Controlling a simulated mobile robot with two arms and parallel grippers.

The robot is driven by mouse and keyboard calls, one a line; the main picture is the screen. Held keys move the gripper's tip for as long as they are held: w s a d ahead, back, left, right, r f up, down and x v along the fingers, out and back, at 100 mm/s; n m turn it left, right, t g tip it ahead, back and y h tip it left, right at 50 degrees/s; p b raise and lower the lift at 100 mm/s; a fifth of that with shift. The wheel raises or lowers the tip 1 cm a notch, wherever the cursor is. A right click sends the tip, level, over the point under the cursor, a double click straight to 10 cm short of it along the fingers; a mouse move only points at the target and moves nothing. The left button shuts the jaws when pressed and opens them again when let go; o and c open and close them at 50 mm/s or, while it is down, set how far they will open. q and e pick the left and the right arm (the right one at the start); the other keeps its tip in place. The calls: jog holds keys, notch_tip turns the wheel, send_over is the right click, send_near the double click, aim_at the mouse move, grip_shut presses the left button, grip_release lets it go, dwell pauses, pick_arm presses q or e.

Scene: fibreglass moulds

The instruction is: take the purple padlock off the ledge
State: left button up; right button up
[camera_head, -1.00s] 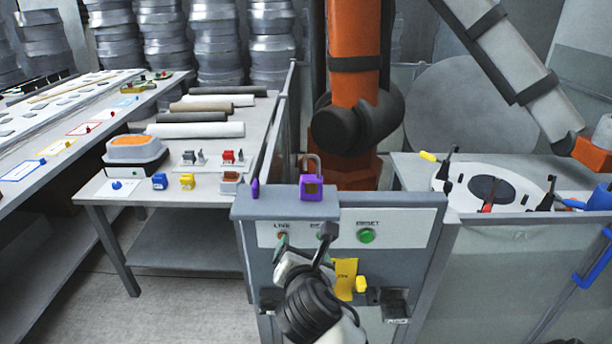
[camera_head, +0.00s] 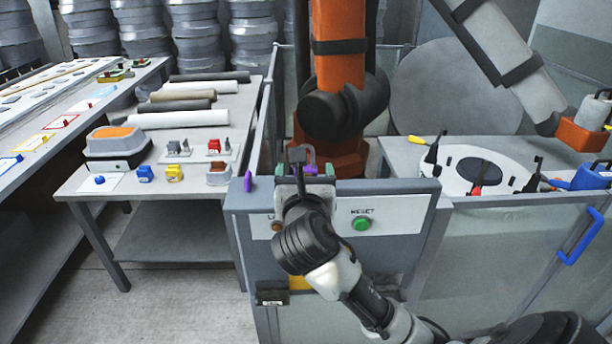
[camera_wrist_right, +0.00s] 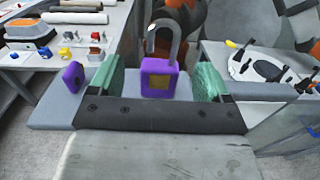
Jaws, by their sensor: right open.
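The purple padlock (camera_wrist_right: 158,80) stands upright on the grey ledge (camera_wrist_right: 50,112), its grey shackle up, in the right wrist view. In the head view my right gripper (camera_head: 306,172) covers most of its body; the shackle and some purple (camera_head: 309,168) show. My right gripper (camera_wrist_right: 160,84) is open, with one green finger pad on each side of the padlock and a visible gap at both sides. A small purple piece (camera_wrist_right: 73,77) stands on the ledge outside the left finger; it also shows in the head view (camera_head: 248,181). My left gripper is not in view.
Below the ledge is a panel with a green button (camera_head: 361,224). A table (camera_head: 150,185) with small coloured locks and rolls is at left. Behind the ledge stands an orange robot arm (camera_head: 340,70). A white round mould (camera_head: 478,172) lies at right.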

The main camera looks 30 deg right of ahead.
jog(key=x, duration=0.2)
jog(key=p+x, duration=0.1)
jog(key=x, duration=0.1)
jog(key=shift+w+d+r, duration=0.1)
jog(key=shift+d+r, duration=0.05)
jog(key=shift+r, duration=0.1)
jog(key=shift+w+d+f, duration=0.1)
jog(key=shift+w+d, duration=0.2)
jog(key=shift+w, duration=0.15)
jog(key=c, duration=1.1)
jog(key=shift+o, duration=0.2)
